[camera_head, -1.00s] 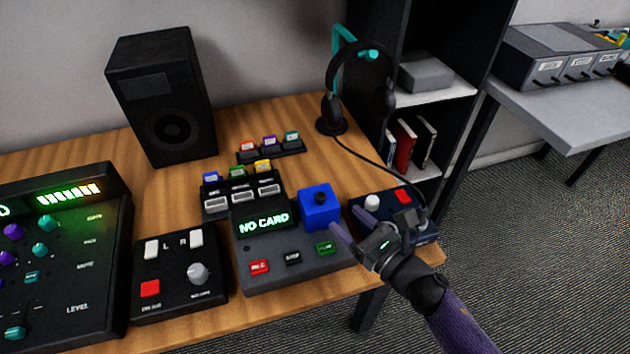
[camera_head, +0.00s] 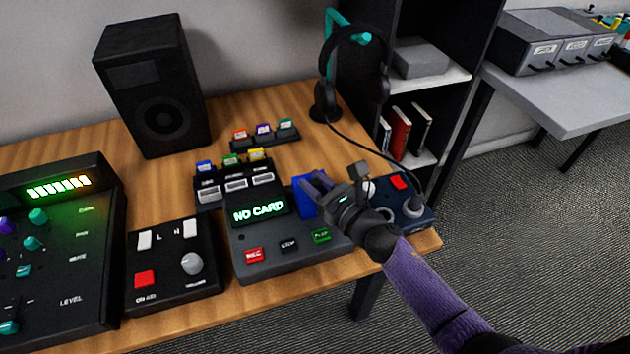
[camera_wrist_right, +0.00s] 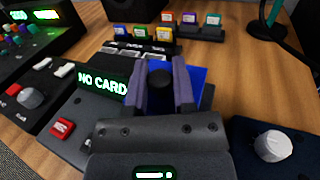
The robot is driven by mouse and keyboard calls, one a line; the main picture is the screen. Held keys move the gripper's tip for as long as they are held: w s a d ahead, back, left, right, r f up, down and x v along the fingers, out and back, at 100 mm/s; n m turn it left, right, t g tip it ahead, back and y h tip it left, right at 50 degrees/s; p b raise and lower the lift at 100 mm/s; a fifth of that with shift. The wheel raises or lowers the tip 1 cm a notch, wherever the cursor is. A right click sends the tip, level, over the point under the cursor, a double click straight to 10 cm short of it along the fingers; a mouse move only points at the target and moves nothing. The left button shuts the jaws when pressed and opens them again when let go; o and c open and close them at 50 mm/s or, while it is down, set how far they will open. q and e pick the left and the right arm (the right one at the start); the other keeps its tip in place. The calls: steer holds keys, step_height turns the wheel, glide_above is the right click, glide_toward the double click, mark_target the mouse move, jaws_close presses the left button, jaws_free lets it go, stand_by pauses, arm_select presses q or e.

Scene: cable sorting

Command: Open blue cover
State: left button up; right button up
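The blue cover (camera_head: 304,197) is a blue block with a black knob (camera_wrist_right: 160,78) on it. It sits at the back right of the dark recorder unit (camera_head: 275,257), whose screen reads NO CARD. My right gripper (camera_head: 313,180) is over the cover and hides much of it. In the right wrist view its two purple fingers (camera_wrist_right: 163,83) stand on either side of the knob with a narrow gap that the knob fills, so they look shut on it. The cover looks closed on the unit. My left gripper is not in view.
A control box with a white knob (camera_wrist_right: 272,146) stands just right of the gripper. Card readers (camera_head: 237,187) and a card rack (camera_head: 266,137) are behind. A headset on a stand (camera_head: 328,105), a speaker (camera_head: 155,90), a switch box (camera_head: 174,275) and a mixer (camera_head: 70,260) crowd the table.

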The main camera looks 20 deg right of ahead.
jaws_close()
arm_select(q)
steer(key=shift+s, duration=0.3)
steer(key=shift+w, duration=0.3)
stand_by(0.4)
